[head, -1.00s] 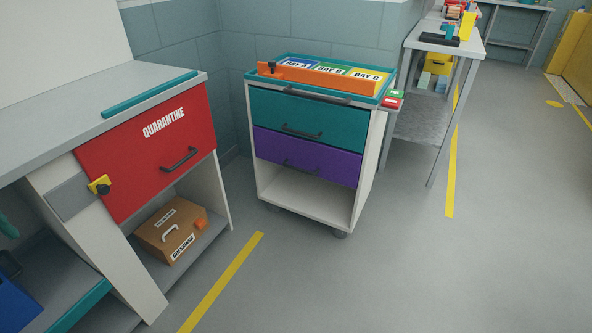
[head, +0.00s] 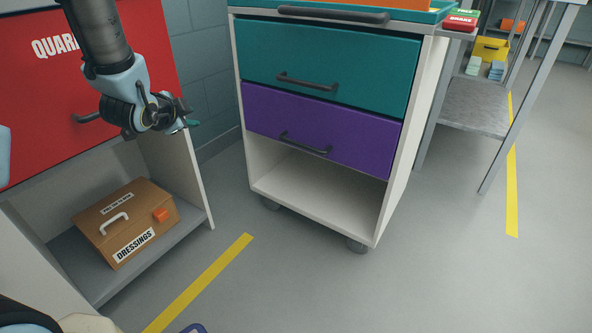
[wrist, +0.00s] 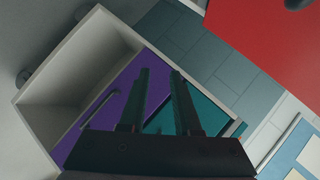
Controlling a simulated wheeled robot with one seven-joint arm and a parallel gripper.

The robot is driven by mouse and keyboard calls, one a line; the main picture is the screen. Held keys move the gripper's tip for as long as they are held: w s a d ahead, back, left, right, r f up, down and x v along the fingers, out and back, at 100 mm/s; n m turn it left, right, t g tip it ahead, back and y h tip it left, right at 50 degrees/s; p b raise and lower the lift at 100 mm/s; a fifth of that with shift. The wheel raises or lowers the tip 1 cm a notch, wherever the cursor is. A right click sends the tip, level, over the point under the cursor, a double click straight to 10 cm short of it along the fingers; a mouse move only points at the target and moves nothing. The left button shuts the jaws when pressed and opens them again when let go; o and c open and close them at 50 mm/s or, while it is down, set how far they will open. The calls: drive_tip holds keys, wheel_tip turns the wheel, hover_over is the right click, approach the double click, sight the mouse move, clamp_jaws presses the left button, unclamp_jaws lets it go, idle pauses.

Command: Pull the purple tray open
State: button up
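The purple tray (head: 355,140) sits flush in the white cart, under a teal drawer (head: 375,65). Its dark bar handle (head: 305,146) runs across its front. My gripper (head: 188,114) is left of the cart, in front of the red quarantine door, apart from the tray. In the wrist view my gripper (wrist: 161,72) has its two fingers spread with nothing between them. The purple tray (wrist: 127,88) shows beyond the fingers, partly hidden by them, with its handle (wrist: 98,106) to their left.
The cart's lower bay (head: 315,185) is open and empty. The red quarantine door (head: 35,115) and a shelf with a brown dressings box (head: 130,215) are at left. A metal table (head: 470,108) stands at right. The floor before the cart is clear.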

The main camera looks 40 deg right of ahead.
drive_tip(key=s+d+f+m+g+h+b, duration=0.1)
drive_tip(key=s+d+f+m+h+b, duration=0.15)
drive_tip(key=d+f+b, duration=0.2)
drive_tip(key=s+d+f+m+g+h+b, duration=0.1)
drive_tip(key=s+d+f+m+h+b, duration=0.1)
drive_tip(key=s+d+f+m+b, duration=0.25)
drive_tip(key=m+g+h+b, duration=0.2)
drive_tip(key=m+b, duration=0.1)
drive_tip(key=m, duration=0.1)
approach(296, 145)
drive_tip(key=b+x, duration=0.3)
drive_tip(key=x, duration=0.8)
drive_tip(key=shift+b, duration=0.4)
drive_tip(key=shift+r, duration=0.1)
drive_tip(key=shift+c, duration=0.3)
clamp_jaws()
